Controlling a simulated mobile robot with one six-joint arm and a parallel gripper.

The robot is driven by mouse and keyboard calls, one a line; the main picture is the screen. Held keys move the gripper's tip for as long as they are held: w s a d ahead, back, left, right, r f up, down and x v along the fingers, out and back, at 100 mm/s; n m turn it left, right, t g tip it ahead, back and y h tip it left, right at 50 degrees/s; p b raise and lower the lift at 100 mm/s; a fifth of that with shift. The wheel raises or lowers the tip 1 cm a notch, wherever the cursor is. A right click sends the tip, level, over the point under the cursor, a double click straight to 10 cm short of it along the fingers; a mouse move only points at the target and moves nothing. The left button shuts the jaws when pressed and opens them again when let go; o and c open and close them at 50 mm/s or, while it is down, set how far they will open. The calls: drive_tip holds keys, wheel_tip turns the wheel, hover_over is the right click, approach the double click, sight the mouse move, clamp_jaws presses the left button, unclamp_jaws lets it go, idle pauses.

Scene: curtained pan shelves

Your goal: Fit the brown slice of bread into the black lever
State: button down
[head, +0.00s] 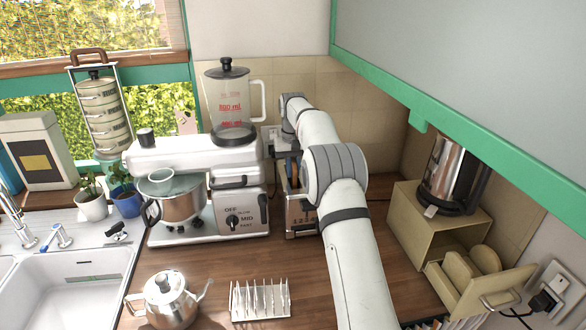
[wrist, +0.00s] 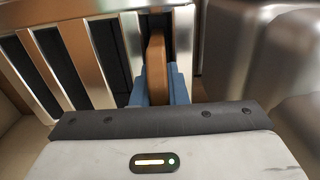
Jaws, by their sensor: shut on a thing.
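A brown slice of bread (wrist: 156,70) stands on edge between the blue fingertips of my gripper (wrist: 160,86) in the wrist view. My gripper is shut on it. The slice is over or partly in one dark slot of a metal toaster (wrist: 105,60); how deep it sits I cannot tell. In the head view the toaster (head: 302,212) stands right of the white mixer, with numbers on its front. My arm hides much of it and most of the slice. I cannot make out a black lever for certain.
The white stand mixer (head: 195,160) and a blender jug (head: 233,105) stand close on the left. A wire toast rack (head: 260,300) and a steel teapot (head: 171,300) are in front. At right, a cream bread box (head: 425,225) stands open under a steel kettle (head: 450,170).

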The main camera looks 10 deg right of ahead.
drive_tip(key=shift+f, duration=0.25)
drive_tip(key=c, duration=1.4)
unclamp_jaws()
drive_tip(key=shift+d+f, duration=0.1)
drive_tip(key=shift+c, duration=0.2)
drive_tip(key=shift+o, duration=0.4)
drive_tip(key=shift+s, duration=0.1)
wheel_tip(320, 180, up, 8)
drive_tip(key=shift+f, duration=0.1)
drive_tip(key=shift+r, duration=0.2)
